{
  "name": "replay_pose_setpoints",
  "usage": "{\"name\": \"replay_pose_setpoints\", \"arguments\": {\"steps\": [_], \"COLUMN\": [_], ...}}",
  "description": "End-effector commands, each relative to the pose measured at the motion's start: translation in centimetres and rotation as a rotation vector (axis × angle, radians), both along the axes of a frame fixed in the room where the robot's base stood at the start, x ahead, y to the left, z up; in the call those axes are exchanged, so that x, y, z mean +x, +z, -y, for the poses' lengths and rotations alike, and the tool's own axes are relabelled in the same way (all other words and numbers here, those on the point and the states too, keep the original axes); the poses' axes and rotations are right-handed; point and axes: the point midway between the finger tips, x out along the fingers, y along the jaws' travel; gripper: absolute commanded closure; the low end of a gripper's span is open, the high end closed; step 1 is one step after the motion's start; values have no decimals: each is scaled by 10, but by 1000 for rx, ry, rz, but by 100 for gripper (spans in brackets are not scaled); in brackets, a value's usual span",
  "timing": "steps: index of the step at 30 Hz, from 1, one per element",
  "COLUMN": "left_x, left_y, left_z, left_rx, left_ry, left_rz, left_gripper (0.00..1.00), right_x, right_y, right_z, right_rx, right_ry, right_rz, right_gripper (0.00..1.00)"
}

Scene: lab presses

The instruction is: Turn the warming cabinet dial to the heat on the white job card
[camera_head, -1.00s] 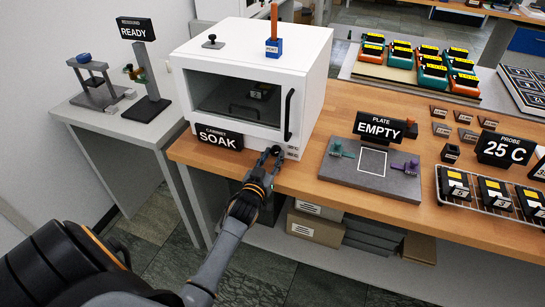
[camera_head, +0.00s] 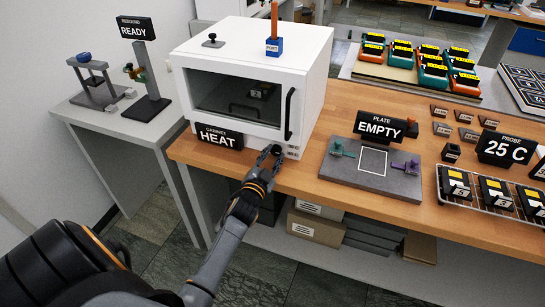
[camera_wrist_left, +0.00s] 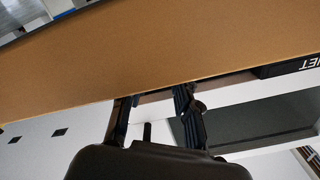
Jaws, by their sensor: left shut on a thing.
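The white warming cabinet (camera_head: 312,75) stands on the wooden bench, its dark-windowed door shut. A black sign (camera_head: 218,137) at its lower front left reads CABINET HEAT. My left gripper (camera_head: 269,153) is at the lower front right of the cabinet, its fingers shut on the dial, which they hide in the head view. In the left wrist view the two dark fingers (camera_wrist_left: 158,112) reach against the white front, with a short dark peg (camera_wrist_left: 147,132) seen between them. I cannot pick out the white job card. My right gripper is not in view.
Right of the cabinet, a grey plate (camera_head: 332,180) carries a green and a purple clamp, with an EMPTY sign (camera_head: 380,127) behind it. A wire rack (camera_head: 478,204) of dark blocks and a 25 C sign (camera_head: 505,150) stand farther right. A side table (camera_head: 150,129) is at left.

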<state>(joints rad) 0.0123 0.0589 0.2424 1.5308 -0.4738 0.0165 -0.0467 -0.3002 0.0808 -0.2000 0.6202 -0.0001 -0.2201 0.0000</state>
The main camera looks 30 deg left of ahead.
Motion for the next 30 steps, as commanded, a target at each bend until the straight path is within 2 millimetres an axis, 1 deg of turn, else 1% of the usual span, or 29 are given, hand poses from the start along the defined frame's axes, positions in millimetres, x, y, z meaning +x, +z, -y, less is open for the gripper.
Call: {"name": "replay_pose_setpoints", "arguments": {"steps": [13, 14, 15, 25, 28, 30], "left_x": [0, 0, 0, -2, -11, -22], "left_y": [-1, -1, -1, -1, -2, -2], "left_z": [0, 0, 0, 1, 3, 5], "left_rx": [7, 7, 7, 6, 6, 6], "left_ry": [0, 0, 0, 0, 0, 0], "left_rz": [-4, -4, -4, -3, -5, -5], "left_gripper": [100, 63, 59, 59, 59, 59], "right_x": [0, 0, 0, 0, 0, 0], "right_y": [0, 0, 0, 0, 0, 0], "right_z": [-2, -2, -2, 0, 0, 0], "right_rx": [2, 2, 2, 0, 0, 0], "right_ry": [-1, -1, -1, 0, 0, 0], "right_rz": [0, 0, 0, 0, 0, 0], "right_gripper": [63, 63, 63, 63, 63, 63]}}
